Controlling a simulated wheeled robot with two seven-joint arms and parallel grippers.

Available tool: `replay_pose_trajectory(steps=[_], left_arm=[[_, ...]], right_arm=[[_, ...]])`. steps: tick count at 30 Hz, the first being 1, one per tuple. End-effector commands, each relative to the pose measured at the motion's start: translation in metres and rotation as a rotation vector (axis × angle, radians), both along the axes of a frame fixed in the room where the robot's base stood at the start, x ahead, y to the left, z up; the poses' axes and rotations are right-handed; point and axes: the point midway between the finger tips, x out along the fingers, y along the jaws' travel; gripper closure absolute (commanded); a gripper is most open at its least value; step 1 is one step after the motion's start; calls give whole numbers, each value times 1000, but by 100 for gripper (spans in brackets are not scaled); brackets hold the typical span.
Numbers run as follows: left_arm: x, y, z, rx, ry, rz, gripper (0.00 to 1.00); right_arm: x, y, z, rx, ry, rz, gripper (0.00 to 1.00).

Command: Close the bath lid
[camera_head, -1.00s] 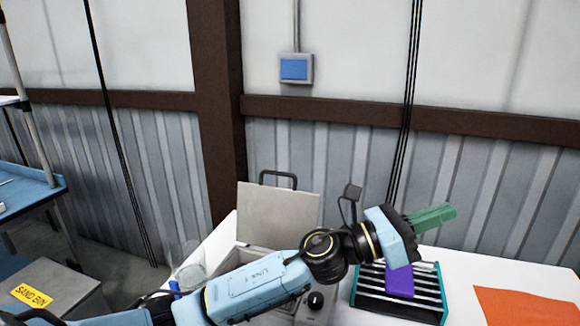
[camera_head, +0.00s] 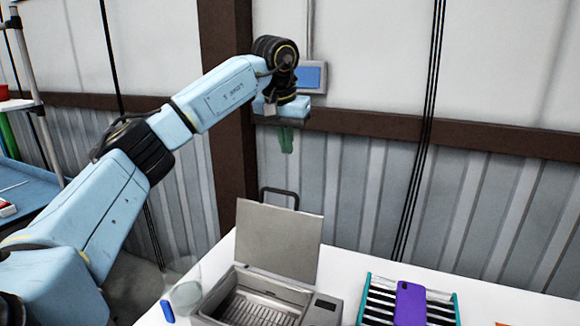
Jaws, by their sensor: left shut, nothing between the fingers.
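The bath (camera_head: 318,312) is a grey metal box on the white table, open at the top with a ribbed floor inside. Its lid (camera_head: 278,236) is a flat grey panel standing up at the back edge, leaning slightly back. A dark handle (camera_head: 279,197) rises behind the lid's top edge. My left gripper (camera_head: 287,143) has green fingers that point down and are shut and empty. It appears in the picture above the lid and the handle, apart from both. My right gripper is not in view.
A rack (camera_head: 454,310) holding a purple phone-like item (camera_head: 411,303) stands right of the bath. A clear glass (camera_head: 186,298) and a blue object (camera_head: 167,311) are at its left. White table (camera_head: 345,268) is free between bath and rack.

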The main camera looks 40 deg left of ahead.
Motion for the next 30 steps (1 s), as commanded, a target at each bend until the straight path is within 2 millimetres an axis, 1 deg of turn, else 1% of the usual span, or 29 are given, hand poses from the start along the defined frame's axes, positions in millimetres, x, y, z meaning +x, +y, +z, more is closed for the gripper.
replay_pose_trajectory(steps=[5,14,22,27,30], left_arm=[[6,2,-30,0,6,0,100],[24,7,-93,-2,5,-1,100],[-3,-1,-90,-1,-1,-2,100],[-12,-5,-89,-3,0,-1,100],[-14,-6,-89,-3,0,-2,100]], right_arm=[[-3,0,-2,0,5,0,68],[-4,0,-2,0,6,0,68],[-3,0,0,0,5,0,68],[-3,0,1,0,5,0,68],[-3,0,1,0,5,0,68]])
